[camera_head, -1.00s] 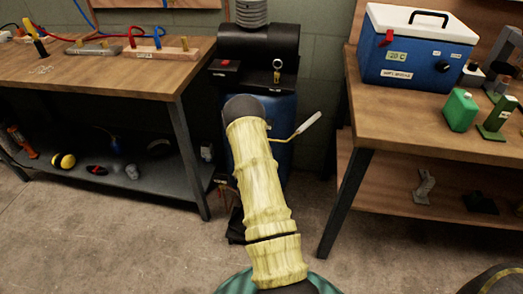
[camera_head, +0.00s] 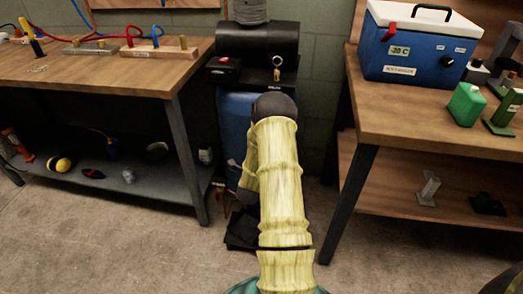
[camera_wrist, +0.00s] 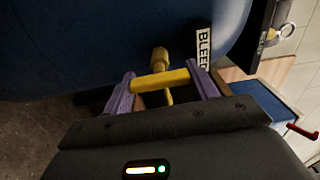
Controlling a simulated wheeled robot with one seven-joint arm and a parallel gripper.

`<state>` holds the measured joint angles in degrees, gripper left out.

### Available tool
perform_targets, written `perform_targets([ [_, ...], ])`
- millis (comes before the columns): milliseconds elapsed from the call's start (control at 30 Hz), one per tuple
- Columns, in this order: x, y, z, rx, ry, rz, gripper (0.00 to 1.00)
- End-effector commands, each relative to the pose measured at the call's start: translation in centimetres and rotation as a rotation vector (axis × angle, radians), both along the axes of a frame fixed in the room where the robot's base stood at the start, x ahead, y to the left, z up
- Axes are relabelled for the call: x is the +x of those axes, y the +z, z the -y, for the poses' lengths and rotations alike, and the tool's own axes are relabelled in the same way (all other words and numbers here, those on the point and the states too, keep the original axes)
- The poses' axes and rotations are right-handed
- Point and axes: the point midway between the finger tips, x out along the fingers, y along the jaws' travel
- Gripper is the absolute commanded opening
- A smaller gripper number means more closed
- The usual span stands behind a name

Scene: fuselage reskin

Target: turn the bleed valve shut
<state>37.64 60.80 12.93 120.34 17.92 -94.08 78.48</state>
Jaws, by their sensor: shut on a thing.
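The bleed valve shows in the wrist view as a brass fitting (camera_wrist: 160,60) with a yellow cross handle (camera_wrist: 150,81), under the blue tank (camera_wrist: 60,45) with a white "BLEED" label (camera_wrist: 203,48). My gripper (camera_wrist: 161,84) has its purple fingers at the two ends of the yellow handle and is shut on it. The handle lies crosswise to the fitting, slightly tilted in the picture. In the head view the blue tank (camera_head: 234,112) stands between the benches. My arm hides the valve and my gripper there.
A left workbench (camera_head: 110,70) and a right workbench (camera_head: 430,120) flank the tank closely. A black unit (camera_head: 257,40) sits on top of the tank. A blue cooler (camera_head: 415,45) stands on the right bench. The floor (camera_head: 130,240) at front left is clear.

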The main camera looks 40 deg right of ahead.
Motion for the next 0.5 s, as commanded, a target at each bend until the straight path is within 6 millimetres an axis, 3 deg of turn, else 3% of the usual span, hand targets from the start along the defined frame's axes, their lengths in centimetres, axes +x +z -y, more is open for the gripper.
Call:
perform_targets([
  [500,-0.07,-0.24,-0.09,0.027,0.001,0.021,0.35],
])
